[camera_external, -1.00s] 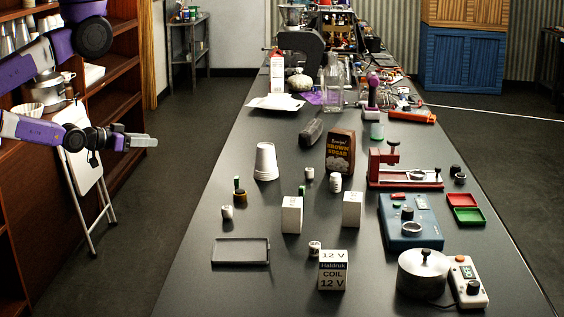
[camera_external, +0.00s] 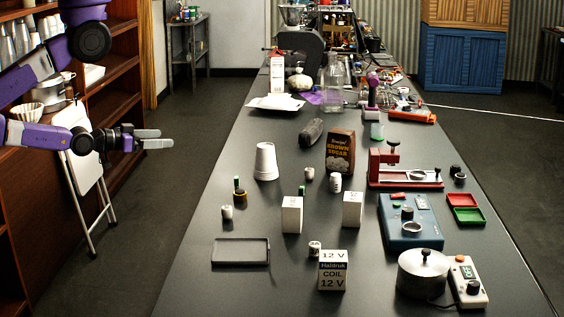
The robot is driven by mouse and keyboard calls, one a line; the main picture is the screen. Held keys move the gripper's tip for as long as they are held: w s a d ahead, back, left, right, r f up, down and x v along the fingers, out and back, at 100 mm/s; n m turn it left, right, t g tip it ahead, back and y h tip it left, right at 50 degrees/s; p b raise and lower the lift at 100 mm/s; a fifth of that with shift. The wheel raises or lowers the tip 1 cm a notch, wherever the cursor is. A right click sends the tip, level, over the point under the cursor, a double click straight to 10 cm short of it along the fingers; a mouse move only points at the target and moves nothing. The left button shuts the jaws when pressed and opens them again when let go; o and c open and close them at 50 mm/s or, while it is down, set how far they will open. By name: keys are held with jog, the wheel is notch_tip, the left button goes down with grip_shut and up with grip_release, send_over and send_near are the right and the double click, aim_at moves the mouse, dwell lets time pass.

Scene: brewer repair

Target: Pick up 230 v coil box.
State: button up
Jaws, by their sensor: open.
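Three white boxes stand upright on the dark table. The nearest (camera_external: 332,271) is labelled "Haldruk COIL 12 V". Two others, a left white box (camera_external: 291,215) and a right white box (camera_external: 352,209), stand behind it. Their fronts look blank and the small marks on them are too small to read, so I cannot tell which is the 230 V coil box. My gripper (camera_external: 160,139) is open and empty. It is in the air left of the table, well apart from all the boxes, and points right.
A dark tray (camera_external: 240,252) lies left of the boxes. A steel pot (camera_external: 422,273), a blue device (camera_external: 411,222) and a red press (camera_external: 405,167) stand to the right. Stacked white cups (camera_external: 266,161) and a brown sugar bag (camera_external: 340,152) stand behind. The table's left edge is mostly clear.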

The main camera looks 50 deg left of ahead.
jog(key=w+d+m+h+b, duration=0.2)
jog(key=w+d+m+h, duration=0.15)
jog(key=w+d, duration=0.2)
jog(key=m+g+h+b, duration=0.5)
jog(key=m+h, duration=0.1)
jog(key=h, duration=0.2)
send_over(284, 202)
jog(key=s+d+v, duration=0.1)
jog(key=v, duration=0.4)
jog(key=f, duration=0.1)
jog(key=shift+w+d+f+n+g+y+p, duration=0.25)
jog(key=shift+w+d+f+y, duration=0.6)
jog(key=shift+f, duration=0.8)
jog(key=shift+w+d+f+n+g+y+p, duration=0.15)
jog(key=shift+w+d+f+n+g+y, duration=0.3)
jog(key=shift+w+f, duration=0.95)
jog(key=shift+w+d+f+n+g+y+p, duration=0.15)
jog(key=shift+w+d+f+y, duration=0.65)
jog(key=shift+f, duration=1.1)
jog(key=shift+s+h, duration=0.15)
jog(key=shift+h, duration=0.1)
jog(key=c, duration=1.7)
